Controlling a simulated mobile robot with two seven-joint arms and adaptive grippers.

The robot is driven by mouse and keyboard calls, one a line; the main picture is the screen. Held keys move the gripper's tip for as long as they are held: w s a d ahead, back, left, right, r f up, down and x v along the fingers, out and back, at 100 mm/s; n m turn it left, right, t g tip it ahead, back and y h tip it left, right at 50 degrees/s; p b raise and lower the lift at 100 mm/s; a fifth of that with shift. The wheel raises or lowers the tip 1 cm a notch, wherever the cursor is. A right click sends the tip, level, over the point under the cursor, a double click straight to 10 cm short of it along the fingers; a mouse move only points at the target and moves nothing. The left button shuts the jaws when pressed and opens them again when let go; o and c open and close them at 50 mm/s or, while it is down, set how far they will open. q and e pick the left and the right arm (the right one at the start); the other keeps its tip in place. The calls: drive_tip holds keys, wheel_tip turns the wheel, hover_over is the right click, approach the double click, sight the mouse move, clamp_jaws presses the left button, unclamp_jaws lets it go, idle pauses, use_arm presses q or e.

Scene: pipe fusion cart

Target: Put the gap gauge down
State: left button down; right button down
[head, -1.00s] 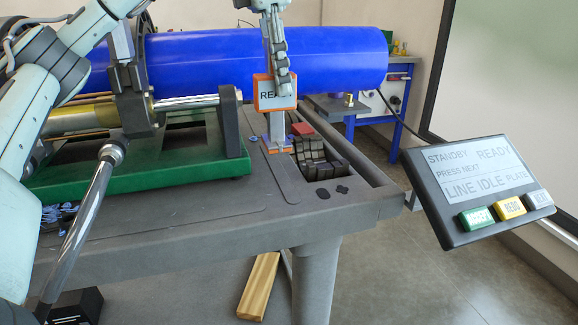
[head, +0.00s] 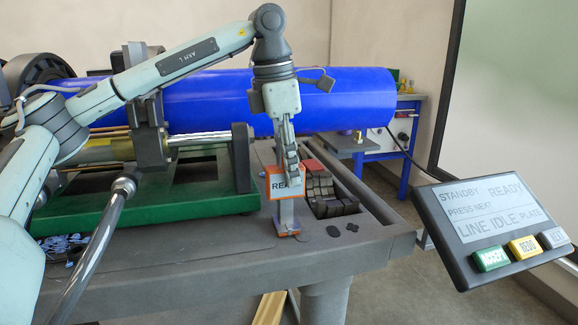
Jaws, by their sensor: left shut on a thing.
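The gap gauge (head: 285,183) is a small upright device with an orange-edged screen, a grey stem and an orange foot. My left gripper (head: 290,163) points down from above and is shut on it at the top, covering part of the screen. The gauge is about upright over the front right part of the grey cart top (head: 215,245), left of the dark bin. Its foot looks at or very near the surface; I cannot tell if it touches. My right gripper is not in view.
The open bin holds dark curved parts (head: 325,190) and a red block (head: 315,166). A green frame (head: 150,212) stands left, with a large blue pipe (head: 340,98) behind. A tilted button console (head: 490,230) is at the right.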

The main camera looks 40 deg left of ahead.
use_arm(q)
drive_tip(key=shift+f, duration=0.1)
drive_tip(key=c, duration=1.3)
unclamp_jaws()
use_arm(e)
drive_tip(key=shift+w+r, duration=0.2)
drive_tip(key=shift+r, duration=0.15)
use_arm(q)
drive_tip(key=shift+r, duration=0.35)
drive_tip(key=r, duration=0.6)
drive_tip(key=s+r, duration=0.1)
drive_tip(key=r, duration=0.1)
drive_tip(key=shift+a+r+p, duration=0.35)
drive_tip(key=shift+a+r, duration=0.05)
wheel_tip(320, 180, up, 2)
drive_tip(key=shift+s+a+r+p, duration=0.1)
drive_tip(key=shift+s+r+p, duration=0.1)
drive_tip(key=shift+p, duration=0.4)
drive_tip(key=shift+r, duration=0.15)
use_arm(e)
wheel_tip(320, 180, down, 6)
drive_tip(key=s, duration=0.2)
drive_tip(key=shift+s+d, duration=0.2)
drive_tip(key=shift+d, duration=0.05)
